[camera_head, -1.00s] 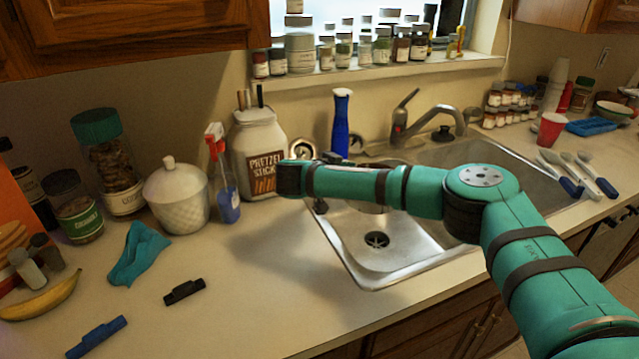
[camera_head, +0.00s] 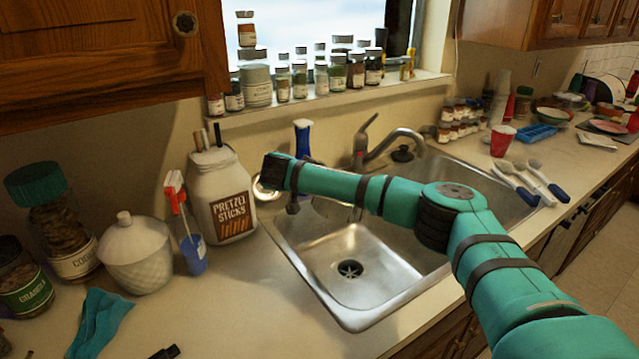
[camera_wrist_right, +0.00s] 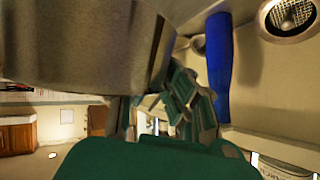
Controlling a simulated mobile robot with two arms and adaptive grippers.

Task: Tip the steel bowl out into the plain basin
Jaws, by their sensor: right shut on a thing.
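The steel bowl (camera_head: 338,209) shows only partly in the head view, behind my right forearm at the back of the near-left basin. In the right wrist view the bowl's grey outer wall (camera_wrist_right: 80,45) fills the upper left. My right gripper (camera_wrist_right: 155,92) is shut on the bowl; in the head view it is mostly hidden by my arm. The bowl's inside and its contents are hidden. The plain basin (camera_head: 330,275) has a drain in its floor, and its visible floor is empty. My left gripper is in neither current view.
A blue bottle (camera_head: 302,140) stands behind the sink, left of the faucet (camera_head: 385,145). A pretzel jar (camera_head: 222,195) and a spray bottle (camera_head: 188,235) stand left of the sink. White-and-blue utensils (camera_head: 535,180) lie to its right. A round mesh strainer (camera_wrist_right: 290,15) is near the blue bottle.

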